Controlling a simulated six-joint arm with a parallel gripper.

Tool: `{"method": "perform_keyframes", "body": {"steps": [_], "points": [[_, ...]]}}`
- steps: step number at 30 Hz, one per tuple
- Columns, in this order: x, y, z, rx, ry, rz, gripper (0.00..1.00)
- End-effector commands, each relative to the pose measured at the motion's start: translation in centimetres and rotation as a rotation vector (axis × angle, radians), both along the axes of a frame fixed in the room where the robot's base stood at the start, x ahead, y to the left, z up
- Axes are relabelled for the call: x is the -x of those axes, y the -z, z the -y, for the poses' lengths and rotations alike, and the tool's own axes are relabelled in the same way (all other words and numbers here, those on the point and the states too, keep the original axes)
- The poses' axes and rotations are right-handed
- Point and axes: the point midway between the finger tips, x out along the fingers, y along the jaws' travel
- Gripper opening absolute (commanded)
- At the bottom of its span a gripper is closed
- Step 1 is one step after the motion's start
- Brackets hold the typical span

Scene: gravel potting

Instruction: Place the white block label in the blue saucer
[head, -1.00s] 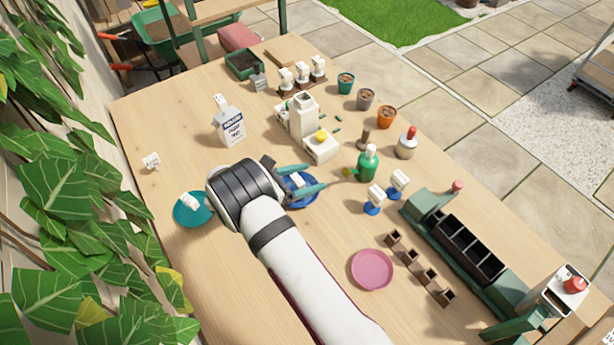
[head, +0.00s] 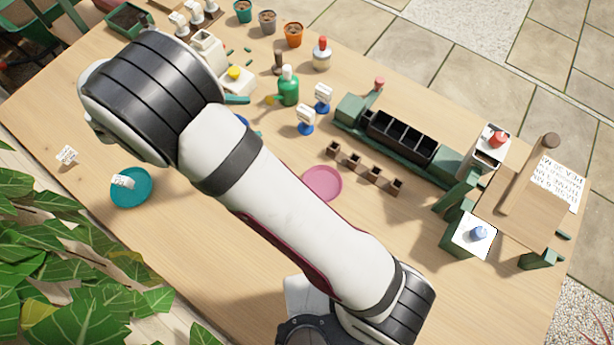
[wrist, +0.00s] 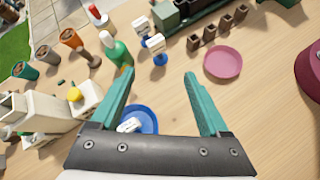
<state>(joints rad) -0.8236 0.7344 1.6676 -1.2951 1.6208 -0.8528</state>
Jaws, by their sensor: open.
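The blue saucer (wrist: 151,121) is in the wrist view behind and between the bases of my fingers. A white block label (wrist: 129,125) lies in it, partly cut off by my gripper body. My gripper (wrist: 159,72) is open, with nothing between its teal fingers, and hangs above the table. In the head view my arm hides nearly all of the blue saucer (head: 242,120); only a sliver shows. Another white label (head: 123,181) lies in the teal saucer (head: 134,199), and one more (head: 67,155) stands on the table at the left.
A green bottle (head: 288,88) and two white labels on blue bases (head: 306,120) stand beyond the blue saucer. A pink saucer (head: 322,184), several small brown pots (head: 353,165) and a green planter tray (head: 400,137) are to the right.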

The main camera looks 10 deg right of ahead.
Motion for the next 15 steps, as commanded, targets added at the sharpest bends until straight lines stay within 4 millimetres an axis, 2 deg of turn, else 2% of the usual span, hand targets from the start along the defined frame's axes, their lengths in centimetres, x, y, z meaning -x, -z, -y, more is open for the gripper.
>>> {"method": "perform_keyframes", "body": {"steps": [1, 2, 3, 5, 6, 9, 10, 12, 15], "points": [[1.6, -2.7, 4.0, -0.118, 0.212, 0.048, 0.79], [3.1, -3.9, 6.2, -0.196, 0.357, 0.081, 0.79], [5.5, -5.4, 8.9, -0.297, 0.556, 0.133, 0.79], [9.8, -7.1, 11.8, -0.443, 0.869, 0.217, 0.79], [12.6, -7.8, 12.9, -0.535, 1.074, 0.276, 0.79], [18.5, -8.5, 13.5, -0.723, 1.529, 0.410, 0.79], [19.7, -8.4, 13.3, -0.766, 1.638, 0.441, 0.79], [21.6, -8.3, 12.7, -0.844, 1.839, 0.498, 0.79], [22.7, -8.0, 12.0, -0.902, 1.995, 0.538, 0.79]]}}
